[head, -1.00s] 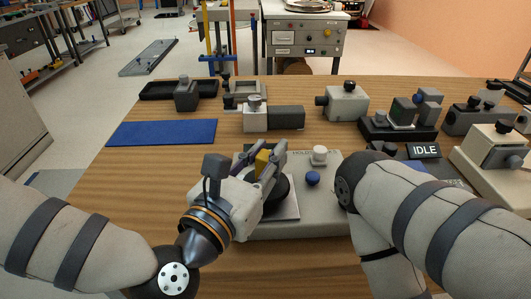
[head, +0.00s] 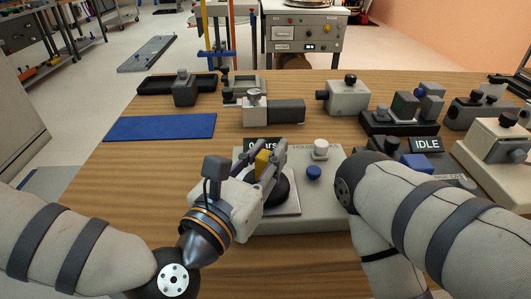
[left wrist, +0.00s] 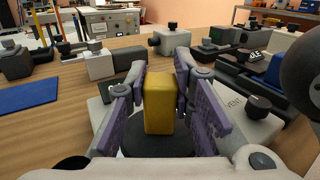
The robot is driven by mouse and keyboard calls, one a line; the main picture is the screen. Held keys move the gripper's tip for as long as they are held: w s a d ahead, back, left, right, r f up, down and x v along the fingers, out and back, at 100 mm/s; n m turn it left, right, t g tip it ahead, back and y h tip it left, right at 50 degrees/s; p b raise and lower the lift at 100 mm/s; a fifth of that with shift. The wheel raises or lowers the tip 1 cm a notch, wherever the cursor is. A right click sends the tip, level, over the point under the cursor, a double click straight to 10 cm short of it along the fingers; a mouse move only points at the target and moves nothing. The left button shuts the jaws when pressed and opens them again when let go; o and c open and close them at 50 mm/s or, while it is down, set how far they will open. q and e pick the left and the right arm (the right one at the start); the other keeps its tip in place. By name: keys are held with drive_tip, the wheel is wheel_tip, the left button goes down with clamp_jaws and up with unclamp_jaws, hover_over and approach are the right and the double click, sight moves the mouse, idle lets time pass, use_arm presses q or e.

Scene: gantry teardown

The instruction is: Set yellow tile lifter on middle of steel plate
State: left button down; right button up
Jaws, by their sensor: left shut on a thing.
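My left gripper (head: 268,165) is shut on the yellow tile lifter (head: 262,163). In the left wrist view the lifter's yellow block (left wrist: 160,102) stands upright between the purple fingers, with its round black base (left wrist: 158,143) below. In the head view that black base is over the steel plate (head: 291,207), a thin square lying on the grey fixture (head: 325,212). The gripper covers much of the plate, and I cannot tell whether the base touches it. My right gripper is out of view; only my right arm shows.
My right arm closes off the right side. A blue mat (head: 160,127) lies at the left. Several grey fixtures stand behind, including a clamp (head: 270,110). Bare wood lies front left.

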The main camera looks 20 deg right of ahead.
use_arm(q)
drive_tip(key=shift+f, duration=0.15)
drive_tip(key=c, duration=1.3)
unclamp_jaws()
drive_tip(key=v, duration=0.7)
drive_tip(key=shift+s+a, duration=0.15)
drive_tip(key=shift+a, duration=0.1)
